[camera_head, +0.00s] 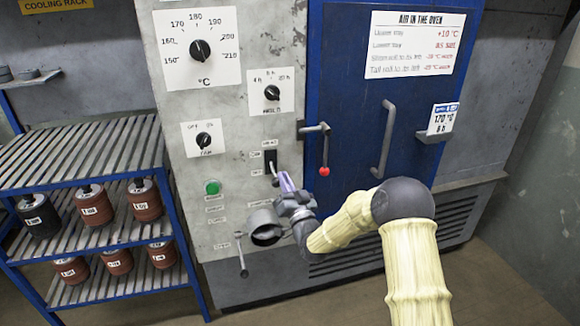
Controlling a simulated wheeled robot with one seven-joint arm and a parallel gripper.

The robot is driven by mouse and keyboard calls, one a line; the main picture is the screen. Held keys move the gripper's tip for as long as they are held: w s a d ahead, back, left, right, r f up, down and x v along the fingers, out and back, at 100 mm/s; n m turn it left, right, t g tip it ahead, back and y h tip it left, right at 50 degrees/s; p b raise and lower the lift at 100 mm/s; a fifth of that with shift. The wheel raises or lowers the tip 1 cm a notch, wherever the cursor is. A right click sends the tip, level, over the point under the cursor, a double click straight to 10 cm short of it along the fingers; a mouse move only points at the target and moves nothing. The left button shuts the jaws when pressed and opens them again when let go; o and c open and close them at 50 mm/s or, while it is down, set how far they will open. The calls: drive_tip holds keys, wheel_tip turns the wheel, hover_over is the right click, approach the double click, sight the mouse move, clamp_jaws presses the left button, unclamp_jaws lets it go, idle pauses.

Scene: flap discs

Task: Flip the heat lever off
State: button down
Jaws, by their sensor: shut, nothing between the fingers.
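My arm reaches in from the lower right.
A green button (212,187) and a fan dial (204,140) sit to the left. A round metal pipe end (265,226) is below my gripper. The blue oven door (345,110) has a red-tipped latch (324,150). A slatted rack (85,160) stands left.

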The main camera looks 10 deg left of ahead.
drive_tip(key=shift+d, duration=0.1)
drive_tip(key=d+b+v, duration=0.1)
drive_tip(key=v, duration=1)
drive_tip(key=shift+w+d+b, duration=0.2)
drive_tip(key=shift+w+b, duration=0.05)
drive_tip(key=shift+b, duration=0.1)
drive_tip(key=shift+w, duration=0.1)
